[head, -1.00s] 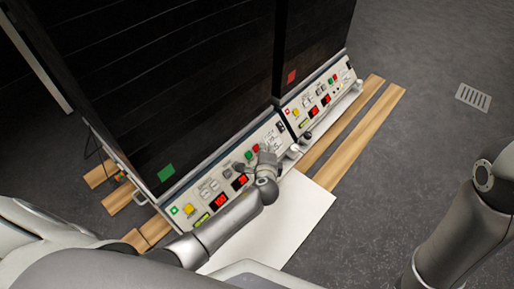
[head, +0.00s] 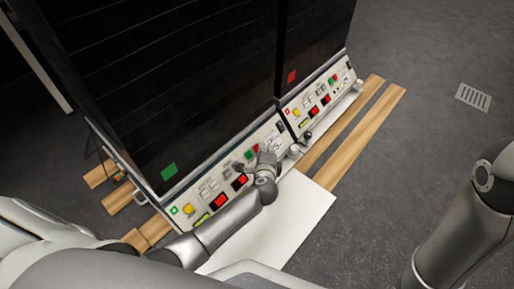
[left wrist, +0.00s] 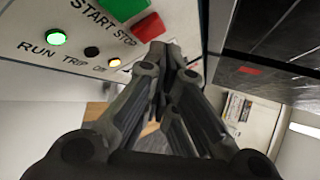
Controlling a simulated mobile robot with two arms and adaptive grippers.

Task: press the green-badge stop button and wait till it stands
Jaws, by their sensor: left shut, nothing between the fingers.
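The left shaker cabinet carries a green badge (head: 168,172) above its sloped control panel (head: 203,197). Its red STOP button (left wrist: 148,27) is beside the green START button (left wrist: 122,8) in the left wrist view. My left gripper (left wrist: 163,52) is shut and empty, its tips at the lower edge of the STOP button; I cannot tell whether they touch. In the head view my left gripper (head: 266,152) is over the right part of this panel. The RUN lamp (left wrist: 57,38) glows green, the TRIP lamp (left wrist: 91,52) is dark, and an amber lamp (left wrist: 114,62) glows. My right gripper is out of view.
A similar cabinet with a red badge (head: 291,77) and its own panel stands directly to the right. A white sheet (head: 300,213) and wooden boards (head: 365,130) lie in front. Grey floor with a drain grate (head: 473,97) is free at right.

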